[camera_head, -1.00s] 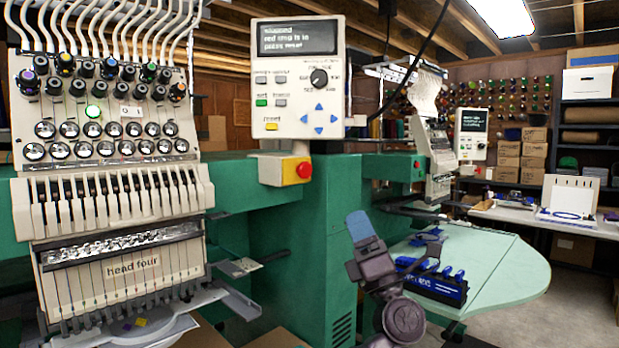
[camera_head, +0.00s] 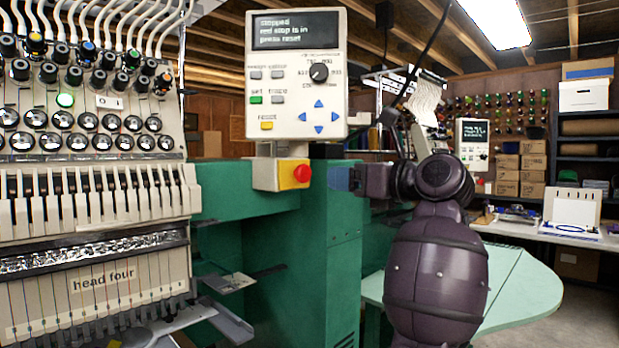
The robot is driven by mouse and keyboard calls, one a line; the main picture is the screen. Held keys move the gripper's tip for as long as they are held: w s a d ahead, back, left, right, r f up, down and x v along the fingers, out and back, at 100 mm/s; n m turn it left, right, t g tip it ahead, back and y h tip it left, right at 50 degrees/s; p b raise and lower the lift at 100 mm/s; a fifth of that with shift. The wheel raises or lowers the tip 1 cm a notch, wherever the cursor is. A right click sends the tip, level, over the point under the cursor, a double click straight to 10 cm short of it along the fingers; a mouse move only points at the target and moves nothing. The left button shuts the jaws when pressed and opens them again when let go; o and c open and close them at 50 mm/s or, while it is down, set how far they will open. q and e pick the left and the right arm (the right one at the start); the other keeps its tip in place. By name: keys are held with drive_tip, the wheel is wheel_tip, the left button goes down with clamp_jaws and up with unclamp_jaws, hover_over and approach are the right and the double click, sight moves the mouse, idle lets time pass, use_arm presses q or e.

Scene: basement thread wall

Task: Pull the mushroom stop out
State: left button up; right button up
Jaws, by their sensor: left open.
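The red mushroom stop (camera_head: 302,173) sits on a yellow and cream box (camera_head: 274,174) below the control panel. Its red cap faces right and toward me. My left gripper (camera_head: 340,178), with blue fingertips, is just right of the stop at about the same height, with a small gap showing between them. It is open and holds nothing. The panel screen (camera_head: 293,30) reads "stopped, red stop is in, press reset". My right gripper is not in view.
The cream control panel (camera_head: 293,110) hangs just above the stop. The embroidery head (camera_head: 95,215) stands at the left. The green machine body (camera_head: 300,260) is below and behind. A pale green table (camera_head: 520,300) stands at the lower right, partly hidden by my arm.

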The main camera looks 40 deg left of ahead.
sight(306, 175)
use_arm(q)
drive_tip(key=a, duration=0.9)
drive_tip(key=shift+w+f+b, duration=0.1)
drive_tip(key=shift+w+b, duration=0.25)
drive_tip(key=shift+b, duration=0.05)
drive_tip(key=shift+a, duration=0.7)
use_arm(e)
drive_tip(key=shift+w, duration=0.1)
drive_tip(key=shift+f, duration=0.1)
use_arm(q)
clamp_jaws()
drive_tip(key=shift+d+r, duration=0.2)
drive_tip(key=shift+d+p, duration=0.25)
drive_tip(key=shift+p, duration=0.15)
drive_tip(key=shift+f, duration=0.2)
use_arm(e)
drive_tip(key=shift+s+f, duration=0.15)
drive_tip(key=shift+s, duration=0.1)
